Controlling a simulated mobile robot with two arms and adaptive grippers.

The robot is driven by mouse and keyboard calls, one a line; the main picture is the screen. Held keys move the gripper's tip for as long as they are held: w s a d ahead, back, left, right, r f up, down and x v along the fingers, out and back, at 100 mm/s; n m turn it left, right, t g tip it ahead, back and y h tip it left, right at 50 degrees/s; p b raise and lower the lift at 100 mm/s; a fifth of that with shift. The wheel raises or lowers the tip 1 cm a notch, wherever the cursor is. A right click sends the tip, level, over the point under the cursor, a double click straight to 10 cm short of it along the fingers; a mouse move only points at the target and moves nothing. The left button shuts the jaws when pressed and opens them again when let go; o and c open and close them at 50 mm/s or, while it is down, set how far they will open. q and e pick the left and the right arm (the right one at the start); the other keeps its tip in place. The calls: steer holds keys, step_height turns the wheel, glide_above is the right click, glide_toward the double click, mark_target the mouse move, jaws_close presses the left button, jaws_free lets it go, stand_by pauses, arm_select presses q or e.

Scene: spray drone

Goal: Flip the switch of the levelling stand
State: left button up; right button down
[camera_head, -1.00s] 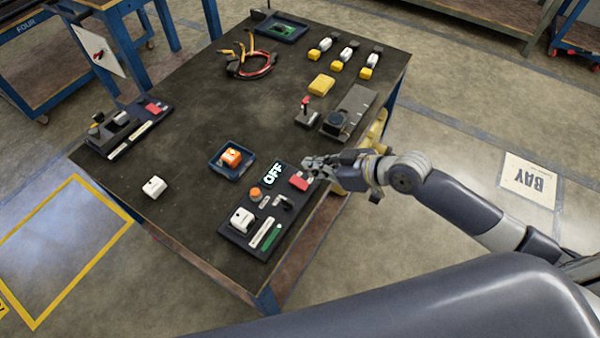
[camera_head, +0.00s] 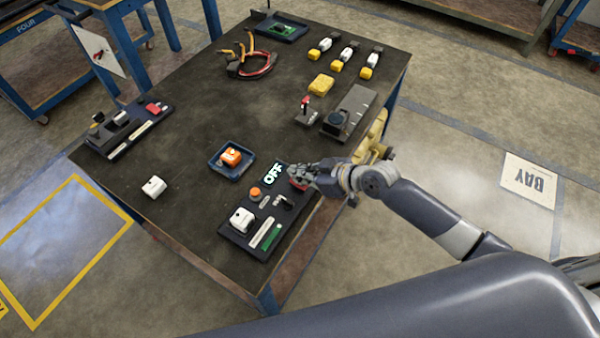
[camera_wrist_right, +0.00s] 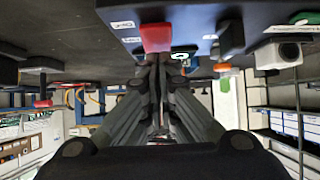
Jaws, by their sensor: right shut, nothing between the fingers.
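A dark panel (camera_head: 238,234) lies at the near edge of the table, and I take it for the levelling stand. Its lit display (camera_head: 273,173) reads OFF. A red switch part (camera_wrist_right: 155,37) shows on the panel in the right wrist view, straight ahead of my fingertips. In the head view my gripper mostly covers it. My right gripper (camera_head: 296,174) is shut and empty, with its fingertips at the red part; it also shows in the right wrist view (camera_wrist_right: 158,62). I cannot tell whether they touch. My left gripper is not in view.
The panel also carries an orange button (camera_head: 255,193), a white block (camera_head: 241,219) and a green strip (camera_head: 272,237). A blue tray (camera_head: 218,169) with an orange block stands behind it. A small red-topped lever (camera_head: 305,105) stands farther back. The table's middle is clear.

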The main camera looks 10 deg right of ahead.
steer(key=shift+w+a+r+g+h+p, duration=0.2)
steer(key=shift+g+h+p, duration=0.1)
steer(key=shift+p, duration=0.7)
steer(key=shift+f, duration=0.5)
steer(key=shift+s+d, duration=0.1)
steer(key=shift+s+d+f, duration=0.1)
steer(key=shift+s+d, duration=0.4)
steer(key=shift+s, duration=0.1)
